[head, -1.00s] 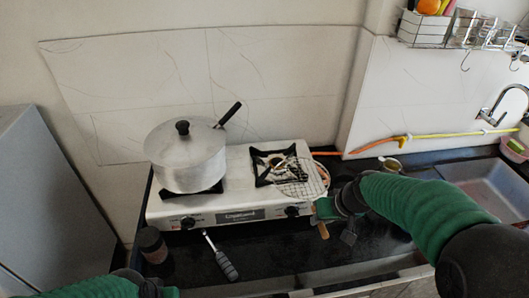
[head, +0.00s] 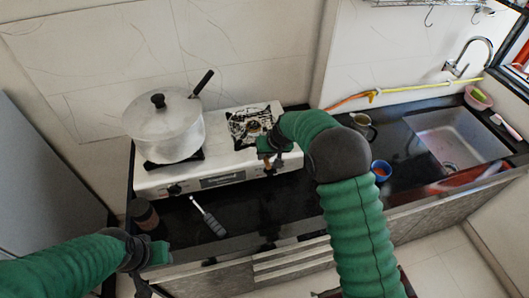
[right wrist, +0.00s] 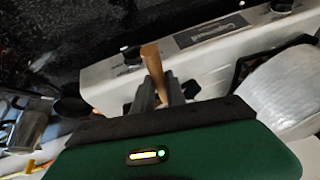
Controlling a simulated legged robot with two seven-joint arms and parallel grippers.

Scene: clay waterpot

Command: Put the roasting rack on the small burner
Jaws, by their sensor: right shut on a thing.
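The white gas stove (head: 190,178) has its small burner (head: 264,142) on the right. The roasting rack's wire mesh (head: 245,122) shows over that burner; I cannot tell whether it rests on the supports. My right gripper (head: 270,160) is at the stove's front right edge, below the mesh. It is shut on the rack's wooden handle, which shows between the fingers in the right wrist view (right wrist: 152,62). My arm hides part of the burner's right side. My left gripper (head: 158,254) hangs at the lower left, away from the rack, its jaws unclear.
A lidded metal pot (head: 165,128) stands on the left burner. A dark jar (head: 143,214) and a grey-handled utensil (head: 208,218) are on the black counter in front. A mug (head: 362,125), a blue cup (head: 381,170) and the sink (head: 455,140) are to the right.

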